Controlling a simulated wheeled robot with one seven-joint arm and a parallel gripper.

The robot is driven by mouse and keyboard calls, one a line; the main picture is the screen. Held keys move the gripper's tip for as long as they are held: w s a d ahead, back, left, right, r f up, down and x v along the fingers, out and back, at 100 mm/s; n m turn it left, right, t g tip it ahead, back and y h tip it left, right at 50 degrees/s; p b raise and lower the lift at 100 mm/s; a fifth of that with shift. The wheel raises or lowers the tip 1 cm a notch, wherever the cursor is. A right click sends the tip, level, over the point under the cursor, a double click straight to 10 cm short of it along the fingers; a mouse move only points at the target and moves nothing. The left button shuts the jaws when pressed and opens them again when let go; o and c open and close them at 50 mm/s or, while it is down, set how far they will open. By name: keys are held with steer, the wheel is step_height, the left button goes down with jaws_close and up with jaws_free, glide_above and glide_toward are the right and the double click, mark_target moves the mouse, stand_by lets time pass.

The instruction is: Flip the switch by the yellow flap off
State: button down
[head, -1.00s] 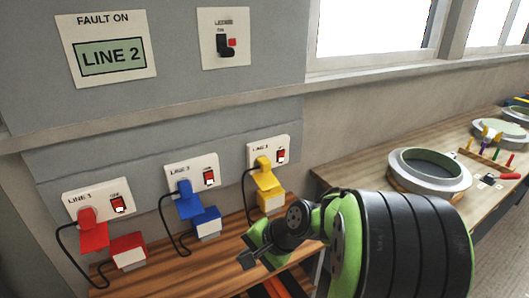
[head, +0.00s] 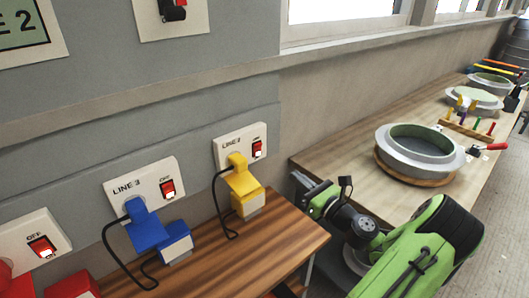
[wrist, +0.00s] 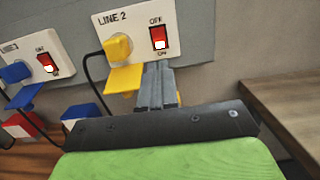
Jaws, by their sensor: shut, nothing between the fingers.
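The yellow flap (head: 243,181) hangs from a yellow plug on the right-hand white panel (head: 226,139); it also shows in the wrist view (wrist: 121,78). The panel reads LINE 2 in the wrist view. Its red switch (head: 257,149) sits right of the plug; in the wrist view the switch (wrist: 158,38) has OFF above, ON below and a white lower end. My gripper (head: 302,184) is shut and empty, right of and below this panel in the head view. In the wrist view its fingertips (wrist: 158,68) appear just below the switch; contact cannot be told.
Panels with a blue flap (head: 147,235) and a red plug stand to the left, each with its own switch. A black cable loops beside the yellow flap. A wooden shelf (head: 250,247) lies below. A bench (head: 340,152) with round moulds (head: 425,150) is at right.

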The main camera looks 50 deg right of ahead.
mark_target(260, 146)
steer(key=w, duration=0.4)
steer(key=w+d+r+b, duration=0.1)
steer(key=w, duration=0.4)
steer(key=w+b, duration=0.1)
steer(key=w, duration=0.3)
steer(key=shift+w+d+r, duration=0.2)
steer(key=shift+w+r, duration=0.15)
steer(key=shift+w, duration=0.05)
